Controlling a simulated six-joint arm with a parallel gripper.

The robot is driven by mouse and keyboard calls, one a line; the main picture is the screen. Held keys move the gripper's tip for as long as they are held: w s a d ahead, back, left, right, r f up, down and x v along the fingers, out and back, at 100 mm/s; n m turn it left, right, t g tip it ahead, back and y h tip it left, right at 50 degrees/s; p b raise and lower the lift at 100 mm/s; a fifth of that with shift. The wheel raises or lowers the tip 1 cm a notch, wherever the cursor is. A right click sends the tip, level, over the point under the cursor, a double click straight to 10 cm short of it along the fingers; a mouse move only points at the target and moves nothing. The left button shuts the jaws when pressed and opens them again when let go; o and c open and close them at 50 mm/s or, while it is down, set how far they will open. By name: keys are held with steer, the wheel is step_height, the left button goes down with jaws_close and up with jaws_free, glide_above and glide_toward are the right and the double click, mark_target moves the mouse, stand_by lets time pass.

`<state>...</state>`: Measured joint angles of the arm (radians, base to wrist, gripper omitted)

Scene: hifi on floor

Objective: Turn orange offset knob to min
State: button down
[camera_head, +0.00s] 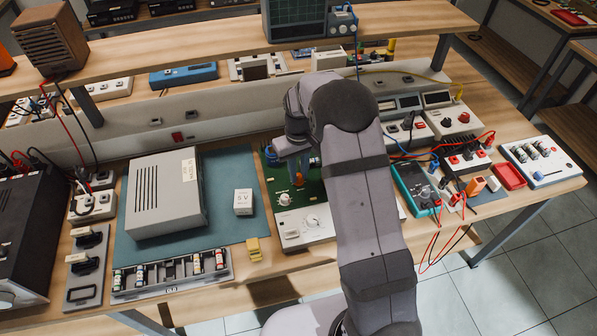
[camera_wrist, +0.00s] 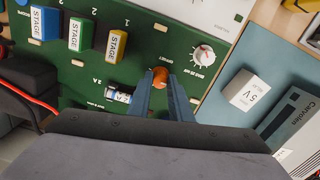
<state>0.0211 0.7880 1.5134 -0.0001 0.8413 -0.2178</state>
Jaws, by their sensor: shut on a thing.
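The orange offset knob (camera_wrist: 160,76) stands on a green panel (camera_wrist: 120,64) with white markings. In the wrist view my gripper (camera_wrist: 163,84) has its two blue-grey fingertips closed around the knob, and they partly cover it. In the head view the orange knob (camera_head: 299,179) shows as a small spot on the green panel (camera_head: 312,195), below my gripper (camera_head: 299,168). The knob's pointer and its min mark cannot be made out.
Blue, green and yellow STAGE blocks (camera_wrist: 82,35) stand on the panel. A white 5 V box (camera_head: 243,201) and a large grey case (camera_head: 166,194) lie on the blue-green mat (camera_head: 232,165). A teal multimeter (camera_head: 415,187) with red leads lies right of my arm.

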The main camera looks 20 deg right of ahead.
mark_target(298, 175)
steer(key=n, duration=0.4)
steer(key=shift+w+r+n, duration=0.1)
steer(key=shift+n, duration=1.9)
steer(key=c, duration=1.6)
jaws_free()
steer(key=shift+r+b, duration=1.15)
steer(key=shift+r, duration=2.55)
